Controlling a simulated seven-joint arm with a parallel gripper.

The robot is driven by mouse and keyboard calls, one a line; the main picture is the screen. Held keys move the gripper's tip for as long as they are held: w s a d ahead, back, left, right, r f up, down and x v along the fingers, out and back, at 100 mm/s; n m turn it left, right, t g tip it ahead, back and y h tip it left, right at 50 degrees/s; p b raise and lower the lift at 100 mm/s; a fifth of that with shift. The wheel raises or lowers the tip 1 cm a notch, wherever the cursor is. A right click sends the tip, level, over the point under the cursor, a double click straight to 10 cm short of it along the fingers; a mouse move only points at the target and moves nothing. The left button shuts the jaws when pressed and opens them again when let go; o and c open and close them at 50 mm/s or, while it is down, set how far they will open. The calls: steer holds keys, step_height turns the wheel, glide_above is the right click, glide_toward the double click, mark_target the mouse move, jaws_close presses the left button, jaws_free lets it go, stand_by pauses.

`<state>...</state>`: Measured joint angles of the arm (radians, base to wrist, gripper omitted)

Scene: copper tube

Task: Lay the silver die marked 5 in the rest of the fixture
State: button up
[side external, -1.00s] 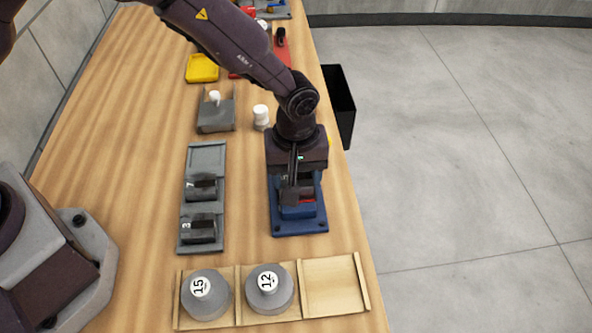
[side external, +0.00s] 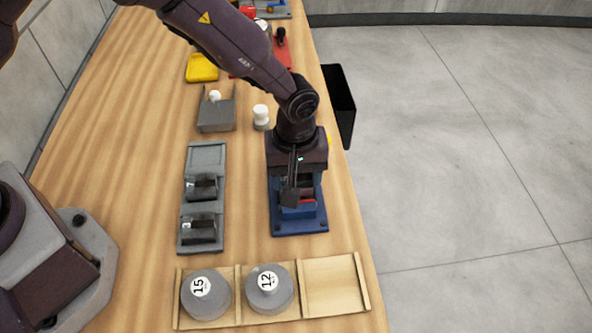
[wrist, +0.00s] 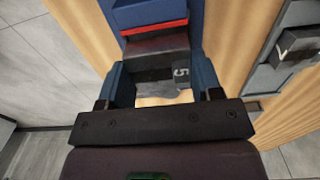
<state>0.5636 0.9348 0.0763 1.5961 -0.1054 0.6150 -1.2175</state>
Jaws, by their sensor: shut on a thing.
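The silver die marked 5 (wrist: 160,62) is between my gripper's fingers, and its "5" label faces the wrist camera. My gripper (side external: 291,196) is shut on it and points down over the blue fixture (side external: 300,226). The fixture also shows in the wrist view (wrist: 150,12), with a red stripe (wrist: 154,28) beside the die. In the side view the gripper hides most of the die. I cannot tell whether the die touches the bottom of the rest.
A grey rack (side external: 207,155) left of the fixture holds two dies (side external: 201,187) and has its far slot empty. A wooden tray (side external: 334,285) in front holds two weights marked 15 (side external: 206,294) and 12 (side external: 269,287). A white-topped piece (side external: 261,116) stands behind. A black bin (side external: 339,105) is at the right edge.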

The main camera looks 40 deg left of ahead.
steer(key=shift+f, duration=0.9)
steer(key=o, duration=1.3)
step_height(320, 180, up, 13)
